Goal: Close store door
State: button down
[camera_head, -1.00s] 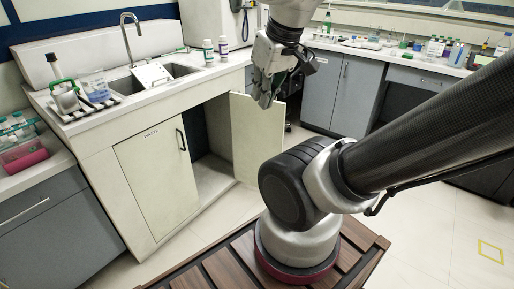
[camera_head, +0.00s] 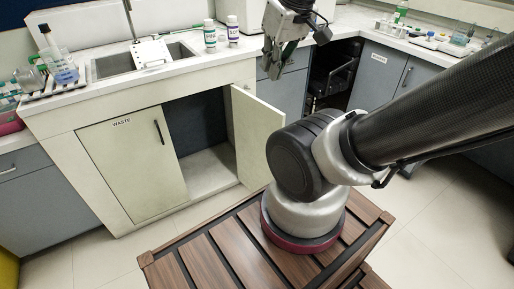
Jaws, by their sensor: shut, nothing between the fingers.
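The open store door (camera_head: 258,139) is a cream panel on the right of the sink cabinet. It stands swung outward, and the dark compartment (camera_head: 199,125) behind it is exposed. The door's lower right part is hidden behind my arm. The other cabinet door, marked WASTE (camera_head: 130,168), is shut and has a dark vertical handle. My gripper (camera_head: 272,68) points down near the top edge of the open door, above and a little right of it. Its fingers are together and empty. I cannot tell the depth gap between gripper and door.
Grey cabinets (camera_head: 385,75) stand at the right. The tiled floor (camera_head: 100,262) is clear in front of the cabinet.

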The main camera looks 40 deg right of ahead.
aim_at(255, 120)
jog(key=l+u, duration=0.15)
jog(key=l, duration=0.35)
jog(key=l+u, duration=0.2)
jog(key=l, duration=0.3)
jog(key=l+u, duration=0.15)
jog(key=l, duration=0.35)
jog(key=l+u, duration=0.15)
jog(key=l, duration=0.3)
jog(key=k+l+u, duration=0.15)
jog(key=l, duration=0.35)
jog(key=l+u, duration=0.2)
jog(key=l, duration=0.25)
jog(key=k+l+u, duration=0.15)
jog(key=l, duration=0.75)
jog(key=k+l+u, duration=0.15)
jog(key=l, duration=0.75)
jog(key=k+j+z, duration=0.1)
jog(key=j, duration=0.2)
jog(key=k+j, duration=0.15)
jog(key=j, duration=0.15)
jog(key=k+j+z, duration=0.15)
jog(key=j, duration=0.15)
jog(key=i, duration=0.05)
